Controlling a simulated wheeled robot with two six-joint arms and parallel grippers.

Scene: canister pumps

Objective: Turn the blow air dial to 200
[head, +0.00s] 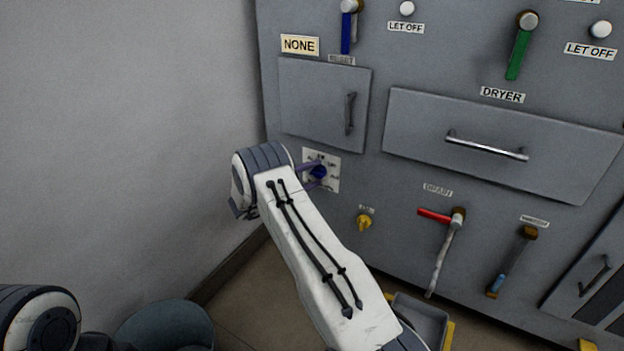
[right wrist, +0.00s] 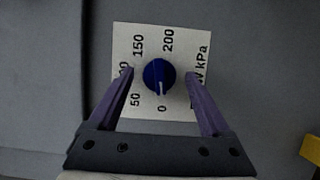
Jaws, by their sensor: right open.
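The blow air dial is a blue round knob (head: 318,172) on a white scale plate (head: 333,183), low on the grey panel. In the right wrist view the knob (right wrist: 158,74) sits near the plate's middle, and its white pointer line points at 0. The scale (right wrist: 168,40) reads 0, 50, 150 and 200; a mark between 50 and 150 and part of the kPa label are covered by the fingers. My right gripper (right wrist: 160,76) is open, its purple fingers on either side of the knob with gaps. My left gripper is out of view.
A cabinet door (head: 315,105) is above the dial and a wide drawer (head: 500,140) is to its right. A yellow knob (head: 364,222) and a red-handled valve (head: 436,215) are lower right. A plain grey wall (head: 120,130) stands on the left.

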